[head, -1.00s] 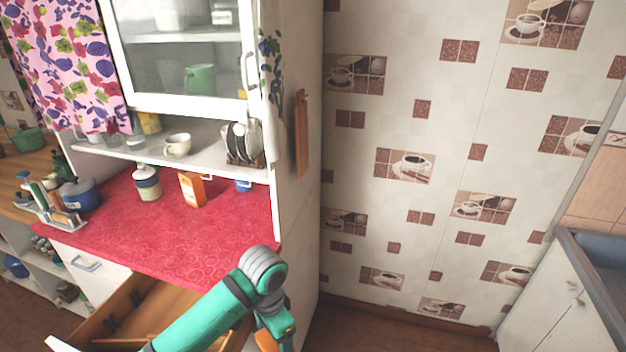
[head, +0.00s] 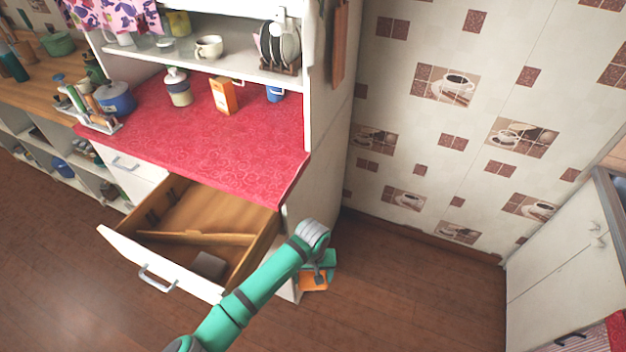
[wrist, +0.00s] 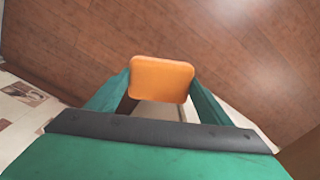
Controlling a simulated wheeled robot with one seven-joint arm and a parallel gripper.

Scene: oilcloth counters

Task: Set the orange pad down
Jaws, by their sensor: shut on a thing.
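The orange pad (wrist: 161,80) is a flat piece with rounded corners. In the wrist view it sits between the two green fingers of my gripper (wrist: 160,88), which is shut on it. In the head view the pad (head: 315,281) shows just below my gripper (head: 318,272), to the right of the cabinet's open drawer. The pad is held in the air, with the brown floor seen beyond it. Part of my gripper is hidden by my arm in the head view.
The open drawer (head: 180,262) juts out, with a grey item (head: 209,266) inside. The red counter (head: 200,145) holds an orange box (head: 223,96), a jar (head: 178,88) and a blue pot (head: 116,98); its front middle is clear. A white cabinet (head: 560,270) stands at right.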

